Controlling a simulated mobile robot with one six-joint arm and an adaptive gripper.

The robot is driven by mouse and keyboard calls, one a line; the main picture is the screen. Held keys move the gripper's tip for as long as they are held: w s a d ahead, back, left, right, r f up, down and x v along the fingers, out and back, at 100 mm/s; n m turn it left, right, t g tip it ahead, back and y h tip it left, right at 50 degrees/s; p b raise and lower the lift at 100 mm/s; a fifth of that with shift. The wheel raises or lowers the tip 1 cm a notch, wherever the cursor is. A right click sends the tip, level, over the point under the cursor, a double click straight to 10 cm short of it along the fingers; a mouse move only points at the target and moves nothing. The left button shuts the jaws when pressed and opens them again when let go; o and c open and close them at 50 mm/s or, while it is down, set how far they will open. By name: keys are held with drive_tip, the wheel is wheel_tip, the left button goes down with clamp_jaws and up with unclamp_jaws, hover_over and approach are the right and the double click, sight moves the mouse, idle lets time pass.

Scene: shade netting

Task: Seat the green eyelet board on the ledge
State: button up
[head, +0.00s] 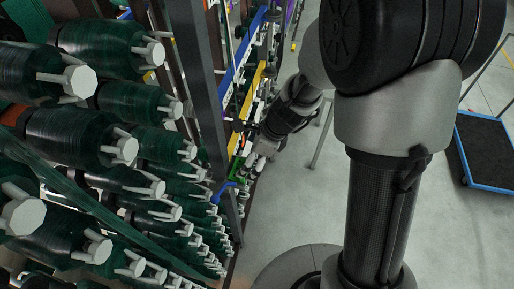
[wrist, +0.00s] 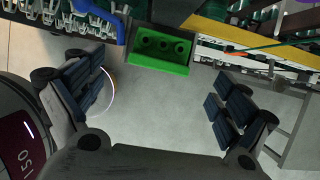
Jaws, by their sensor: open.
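The green eyelet board (wrist: 160,65) is at the top middle of the wrist view, a bright green block with a row of three dark round holes. It lies at the rack's edge, ahead of the gap between my fingers and apart from them. In the head view a small green patch of the board (head: 236,170) shows beside the rack. My gripper (wrist: 160,96) is open and empty, with its dark ribbed finger pads wide apart; it also shows in the head view (head: 250,164), close to the board. I cannot tell whether the board sits fully on a ledge.
A blue hook-shaped part (wrist: 116,20) is just left of the board. A yellow bar (wrist: 235,36) runs to its right. Dark green rolls (head: 65,135) fill the rack at left. A blue-edged cart (head: 487,150) stands at right.

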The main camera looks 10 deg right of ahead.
drive_tip(key=v, duration=0.6)
drive_tip(key=shift+r, duration=0.1)
idle(0.3)
drive_tip(key=s+d+r+n+t+h+b, duration=0.1)
drive_tip(key=s+d+n+b, duration=0.3)
drive_tip(key=s+n, duration=0.5)
drive_tip(key=s+d+r+n+t+h+b, duration=0.2)
drive_tip(key=s+n+b, duration=0.5)
drive_tip(key=n, duration=0.6)
drive_tip(key=shift+s+d+r+h+b, duration=0.4)
drive_tip(key=shift+s+d+h, duration=0.3)
drive_tip(key=shift+s+d, duration=0.5)
drive_tip(key=shift+w, duration=0.1)
drive_tip(key=shift+c, duration=0.2)
